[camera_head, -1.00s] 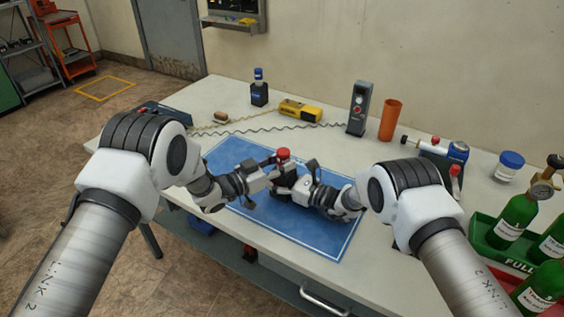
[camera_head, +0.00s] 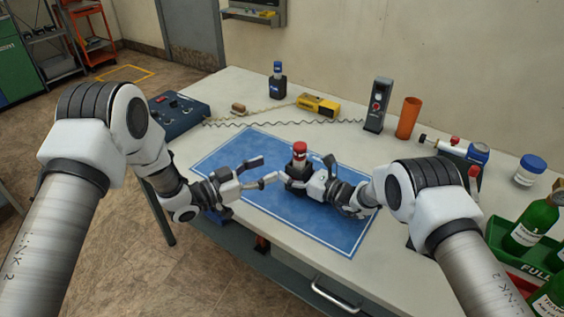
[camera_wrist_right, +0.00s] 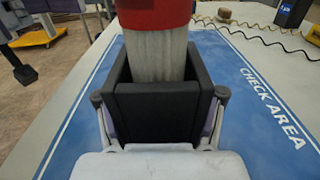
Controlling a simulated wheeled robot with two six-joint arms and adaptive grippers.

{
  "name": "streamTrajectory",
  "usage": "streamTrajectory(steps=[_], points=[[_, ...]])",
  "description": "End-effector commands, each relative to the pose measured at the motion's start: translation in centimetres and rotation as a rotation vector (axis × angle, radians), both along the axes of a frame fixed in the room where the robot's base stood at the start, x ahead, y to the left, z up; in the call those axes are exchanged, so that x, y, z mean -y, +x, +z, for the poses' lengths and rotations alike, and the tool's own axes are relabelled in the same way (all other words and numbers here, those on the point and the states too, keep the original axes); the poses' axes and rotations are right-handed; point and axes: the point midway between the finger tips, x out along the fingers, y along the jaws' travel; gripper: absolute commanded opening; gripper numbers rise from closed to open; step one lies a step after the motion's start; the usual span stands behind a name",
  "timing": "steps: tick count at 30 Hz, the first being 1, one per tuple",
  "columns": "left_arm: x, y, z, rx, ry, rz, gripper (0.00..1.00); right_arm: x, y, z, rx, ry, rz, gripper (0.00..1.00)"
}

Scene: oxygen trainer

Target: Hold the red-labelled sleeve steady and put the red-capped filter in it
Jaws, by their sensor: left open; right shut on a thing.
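The black square sleeve (camera_head: 297,171) stands on the blue mat; its open top faces up in the right wrist view (camera_wrist_right: 155,112). I cannot make out its red label. The filter, with a red cap (camera_head: 299,148) and a pale grey ribbed body (camera_wrist_right: 156,55), stands upright with its lower end inside the sleeve's mouth. Its cap and part of its body show above the rim; its bottom is hidden. My right gripper (camera_head: 290,181) is shut on the sleeve from its sides. My left gripper (camera_head: 266,170) is open and empty, just left of the sleeve, apart from the filter.
The blue mat (camera_head: 240,160) is marked "CHECK AREA" and is otherwise clear. Behind it are a coiled cord, a yellow device (camera_head: 318,104), a dark bottle (camera_head: 277,84), a grey unit (camera_head: 377,105) and an orange cup (camera_head: 408,118). Green cylinders (camera_head: 530,222) stand at the right.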

Motion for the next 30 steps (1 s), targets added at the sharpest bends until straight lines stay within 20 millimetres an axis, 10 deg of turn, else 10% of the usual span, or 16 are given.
streamTrajectory(steps=[9, 10, 13, 30], points=[[-0.8, -0.7, 0.0, 0.001, 0.0, -0.002, 0.59, 0.0, 0.0, 0.0, 0.001, 0.001, 0.0, 0.27], [-0.8, -0.6, 0.0, 0.001, 0.0, -0.002, 0.59, 0.0, 0.0, 0.0, 0.001, 0.001, 0.0, 0.68], [-0.8, -0.6, 0.0, 0.001, 0.0, -0.001, 0.59, 0.0, 0.0, 0.0, 0.001, 0.001, 0.0, 0.97], [-0.8, -0.6, 0.0, 0.001, 0.001, -0.001, 0.59, 3.0, -1.7, 0.0, -0.003, -0.001, -0.003, 0.97]])
